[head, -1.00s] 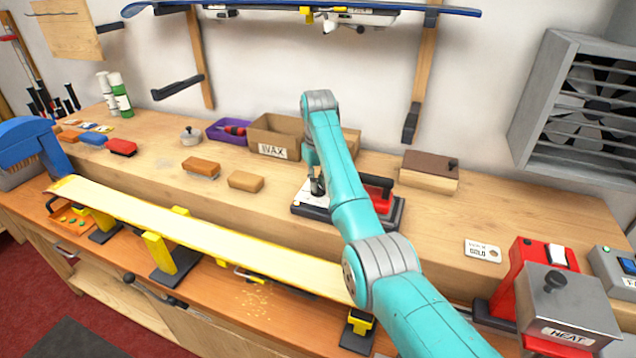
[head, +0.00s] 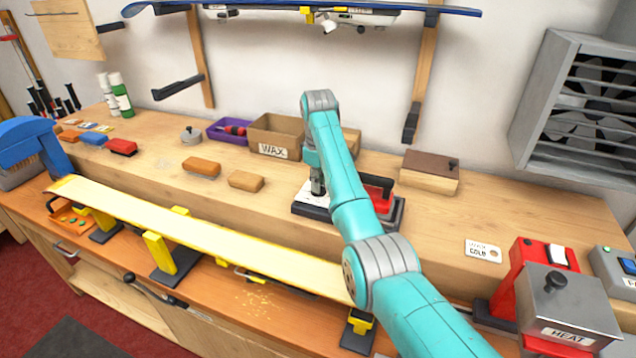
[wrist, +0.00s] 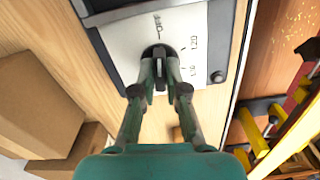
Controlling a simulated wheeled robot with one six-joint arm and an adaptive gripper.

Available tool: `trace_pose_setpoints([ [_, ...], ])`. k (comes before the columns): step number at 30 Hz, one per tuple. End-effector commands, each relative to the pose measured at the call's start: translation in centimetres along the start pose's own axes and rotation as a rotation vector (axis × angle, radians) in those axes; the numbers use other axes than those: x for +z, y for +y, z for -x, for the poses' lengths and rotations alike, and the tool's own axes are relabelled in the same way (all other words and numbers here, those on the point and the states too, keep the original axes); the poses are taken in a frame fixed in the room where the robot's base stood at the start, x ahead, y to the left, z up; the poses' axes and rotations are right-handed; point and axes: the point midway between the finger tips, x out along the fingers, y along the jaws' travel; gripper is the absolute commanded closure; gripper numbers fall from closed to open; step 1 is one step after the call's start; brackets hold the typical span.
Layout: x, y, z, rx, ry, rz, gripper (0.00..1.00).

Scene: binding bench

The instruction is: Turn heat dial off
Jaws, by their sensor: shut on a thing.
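The heat dial (wrist: 159,53) is a dark round knob on a white face plate with printed marks, among them what looks like OFF and 120. In the wrist view my gripper (wrist: 160,80) is shut on the dial, with a finger on each side of it. The dial's pointer direction is partly hidden by the fingers. In the head view my gripper (head: 318,190) reaches down to the white plate of the waxing iron unit (head: 310,208). The iron's red handle (head: 380,188) shows behind my arm.
A cardboard WAX box (head: 273,150) and a purple tray (head: 228,132) stand at the back. A yellow ski or board (head: 200,235) lies on clamps in front. A red HEAT machine (head: 565,310) stands at right. Wax blocks (head: 246,181) lie left of my gripper.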

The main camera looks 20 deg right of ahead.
Motion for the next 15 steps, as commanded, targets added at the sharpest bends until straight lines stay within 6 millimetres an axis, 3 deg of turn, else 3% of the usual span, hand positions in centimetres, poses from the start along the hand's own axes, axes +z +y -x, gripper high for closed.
trace_pose_setpoints([
  [11,0.02,0.01,-0.03,0.000,0.000,0.005,1.00],
  [12,0.02,0.01,-0.03,0.000,0.000,0.005,0.80],
  [14,0.02,0.01,-0.03,0.000,0.000,0.005,0.65],
  [15,0.02,0.01,-0.03,0.000,0.000,0.005,0.62],
])
